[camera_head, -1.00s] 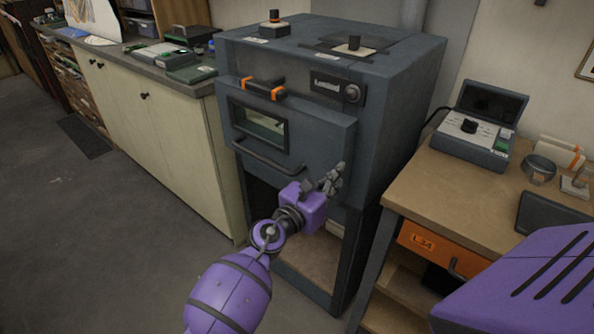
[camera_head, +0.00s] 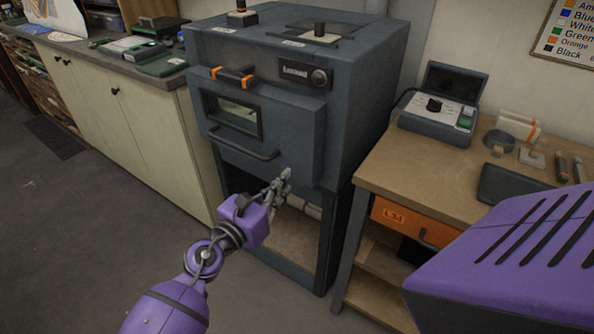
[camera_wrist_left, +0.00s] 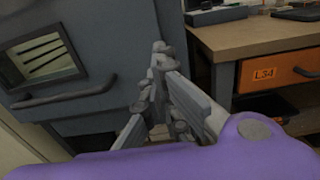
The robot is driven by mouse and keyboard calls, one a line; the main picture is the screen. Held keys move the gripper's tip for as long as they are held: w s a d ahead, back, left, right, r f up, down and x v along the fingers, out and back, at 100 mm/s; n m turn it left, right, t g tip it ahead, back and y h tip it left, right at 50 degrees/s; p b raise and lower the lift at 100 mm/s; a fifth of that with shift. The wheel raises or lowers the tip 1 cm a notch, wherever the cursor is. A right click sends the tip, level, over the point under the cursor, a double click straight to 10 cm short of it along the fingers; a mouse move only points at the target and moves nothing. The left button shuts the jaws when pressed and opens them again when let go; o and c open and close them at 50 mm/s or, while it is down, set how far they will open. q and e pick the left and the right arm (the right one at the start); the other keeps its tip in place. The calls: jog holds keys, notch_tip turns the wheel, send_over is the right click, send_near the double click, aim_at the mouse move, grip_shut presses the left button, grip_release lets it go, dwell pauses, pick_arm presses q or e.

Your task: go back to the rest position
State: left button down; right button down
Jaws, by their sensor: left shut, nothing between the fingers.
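My left gripper (camera_head: 284,176) is shut and empty in the head view, in front of the lower right part of the kiln's door. It appears apart from the kiln, though the exact gap cannot be judged. In the left wrist view its fingers (camera_wrist_left: 158,50) are together, with the kiln behind them. The dark grey kiln (camera_head: 352,110) stands with its door shut; the door has a window (camera_head: 234,115) and a bar handle (camera_head: 243,147). A purple part of my own body fills the lower right of the head view. My right gripper is not seen.
A wooden workbench (camera_head: 400,165) with an orange drawer (camera_head: 405,224) labelled L34 stands right of the kiln. It bears a grey control box (camera_head: 436,117) and a dark tray (camera_head: 518,186). A cream cabinet (camera_head: 150,135) stands to the left. The floor (camera_head: 75,230) at left is clear.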

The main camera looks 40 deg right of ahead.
pick_arm(q)
jog(key=v, duration=0.3)
jog(key=shift+s, duration=0.1)
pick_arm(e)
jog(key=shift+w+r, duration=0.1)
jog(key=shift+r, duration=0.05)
